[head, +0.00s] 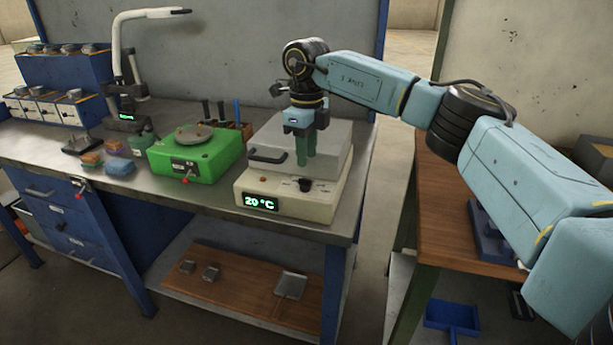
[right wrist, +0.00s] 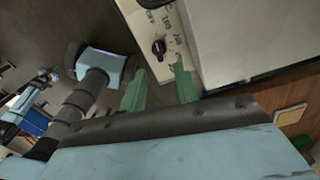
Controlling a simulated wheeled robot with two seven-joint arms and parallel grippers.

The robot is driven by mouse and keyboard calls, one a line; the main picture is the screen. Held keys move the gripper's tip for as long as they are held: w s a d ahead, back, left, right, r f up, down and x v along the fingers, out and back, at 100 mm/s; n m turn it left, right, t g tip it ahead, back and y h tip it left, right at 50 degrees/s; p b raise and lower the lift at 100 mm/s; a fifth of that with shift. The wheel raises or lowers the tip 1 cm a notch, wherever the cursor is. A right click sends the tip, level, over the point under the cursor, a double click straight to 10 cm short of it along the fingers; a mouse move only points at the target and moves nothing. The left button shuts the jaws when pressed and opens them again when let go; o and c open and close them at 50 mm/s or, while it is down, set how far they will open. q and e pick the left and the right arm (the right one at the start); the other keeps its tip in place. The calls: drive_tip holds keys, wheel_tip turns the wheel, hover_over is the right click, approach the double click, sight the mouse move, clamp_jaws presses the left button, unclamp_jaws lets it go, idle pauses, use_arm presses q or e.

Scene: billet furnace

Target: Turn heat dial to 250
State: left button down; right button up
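The furnace (head: 334,201) is a cream box with a grey lid and a black handle, near the right end of the metal bench. Its green display (head: 262,203) reads 20 °C. The black heat dial (head: 305,185) is on the front panel, right of the display. It also shows in the right wrist view (right wrist: 158,47), with printed marks around it too small to read surely. My right gripper (head: 305,163) points down in front of the furnace, above the dial. Its green fingers, also in the right wrist view (right wrist: 159,84), are apart with nothing between them. My left gripper is not seen.
A green device (head: 190,155) with a round plate stands left of the furnace. A lamp arm (head: 124,45), sponges (head: 118,166) and a blue rack (head: 65,80) are further left. A wooden-topped table (head: 455,210) stands at right, across a gap.

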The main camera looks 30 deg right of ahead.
sight(305, 184)
wheel_tip(305, 184, down, 6)
drive_tip(key=shift+f+b, duration=0.15)
drive_tip(key=shift+b, duration=0.15)
clamp_jaws()
